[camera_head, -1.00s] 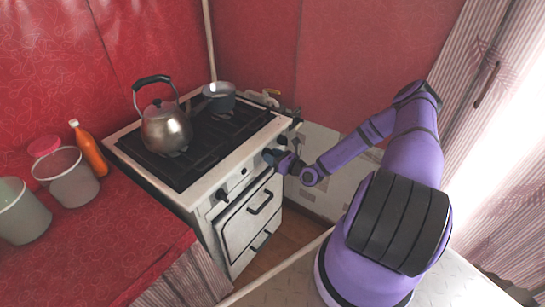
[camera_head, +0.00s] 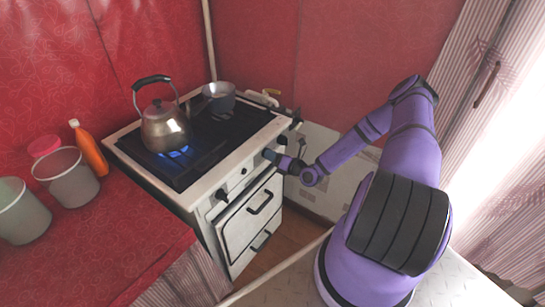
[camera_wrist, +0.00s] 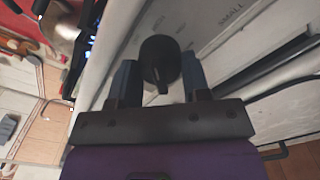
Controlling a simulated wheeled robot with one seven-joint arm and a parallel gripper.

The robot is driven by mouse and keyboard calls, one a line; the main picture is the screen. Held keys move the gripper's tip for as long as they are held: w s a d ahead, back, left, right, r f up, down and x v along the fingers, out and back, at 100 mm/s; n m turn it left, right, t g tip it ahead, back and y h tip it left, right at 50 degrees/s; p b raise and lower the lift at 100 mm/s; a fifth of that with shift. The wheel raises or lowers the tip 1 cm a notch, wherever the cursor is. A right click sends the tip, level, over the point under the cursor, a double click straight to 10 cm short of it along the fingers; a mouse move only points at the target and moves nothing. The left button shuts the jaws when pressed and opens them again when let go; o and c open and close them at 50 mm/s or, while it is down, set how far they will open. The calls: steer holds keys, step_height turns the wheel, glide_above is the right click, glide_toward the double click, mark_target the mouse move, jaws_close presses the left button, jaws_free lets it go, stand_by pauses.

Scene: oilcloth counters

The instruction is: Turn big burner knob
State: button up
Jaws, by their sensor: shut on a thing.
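The white stove (camera_head: 205,185) stands in the corner with black knobs along its front panel. My gripper (camera_head: 274,156) is at the right end of that panel. In the wrist view, my gripper's dark fingers (camera_wrist: 159,72) stand either side of a round black knob (camera_wrist: 160,58) and are shut on it. The word SMALL is printed on the panel to the right of this knob. A blue flame (camera_head: 175,152) burns under the metal kettle (camera_head: 166,128) on the front left of the cooktop.
A grey saucepan (camera_head: 220,97) sits at the back of the cooktop. The oven door (camera_head: 250,215) with its handle is below the panel. An orange bottle (camera_head: 90,150) and containers stand on the red counter (camera_head: 125,235) at left.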

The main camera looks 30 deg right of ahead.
stand_by(0.4)
steer(key=o, duration=0.9)
steer(key=v, duration=1)
steer(key=shift+s+d, duration=0.15)
steer(key=shift+s, duration=0.25)
